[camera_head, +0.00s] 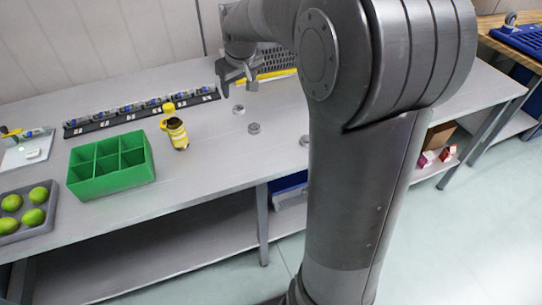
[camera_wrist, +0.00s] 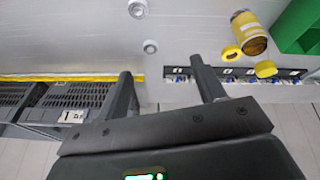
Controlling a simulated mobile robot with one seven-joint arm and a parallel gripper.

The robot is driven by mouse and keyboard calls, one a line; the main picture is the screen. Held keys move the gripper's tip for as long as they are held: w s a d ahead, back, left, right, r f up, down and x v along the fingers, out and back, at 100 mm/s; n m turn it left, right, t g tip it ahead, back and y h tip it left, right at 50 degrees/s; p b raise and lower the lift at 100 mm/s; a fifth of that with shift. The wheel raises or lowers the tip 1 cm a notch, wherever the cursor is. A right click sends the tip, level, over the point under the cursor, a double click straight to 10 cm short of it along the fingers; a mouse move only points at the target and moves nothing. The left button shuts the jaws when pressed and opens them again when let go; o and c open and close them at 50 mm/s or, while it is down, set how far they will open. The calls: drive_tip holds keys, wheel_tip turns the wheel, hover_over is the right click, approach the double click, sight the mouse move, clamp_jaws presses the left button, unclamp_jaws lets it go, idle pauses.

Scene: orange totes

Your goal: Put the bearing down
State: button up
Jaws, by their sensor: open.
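Several small grey ring-shaped bearings lie flat on the grey table. In the head view one bearing (camera_head: 238,109) lies just in front of my gripper (camera_head: 238,86), a second bearing (camera_head: 254,128) is nearer the front, and a third (camera_head: 304,140) shows beside my arm. In the wrist view one bearing (camera_wrist: 150,47) lies beyond the gap between the fingertips of my gripper (camera_wrist: 161,67), and another bearing (camera_wrist: 137,8) is at the top edge. My gripper is open and empty, its fingers apart and clear of the bearings.
A green divided box (camera_head: 90,182), a tray of green fruit (camera_head: 48,225) and a dark rack (camera_head: 90,129) are left. A grey perforated crate (camera_head: 277,60) is behind my gripper. Bare table surrounds the bearings.

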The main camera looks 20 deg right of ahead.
drive_tip(key=s+a+r+m, duration=0.1)
drive_tip(key=s, duration=1.4)
drive_tip(key=s+a+r+m+t, duration=0.1)
drive_tip(key=s+m, duration=0.1)
drive_tip(key=s, duration=1.3)
drive_tip(key=shift+s+a+r, duration=0.15)
drive_tip(key=shift+s+a, duration=0.05)
drive_tip(key=shift+a, duration=0.15)
drive_tip(key=shift+o, duration=0.5)
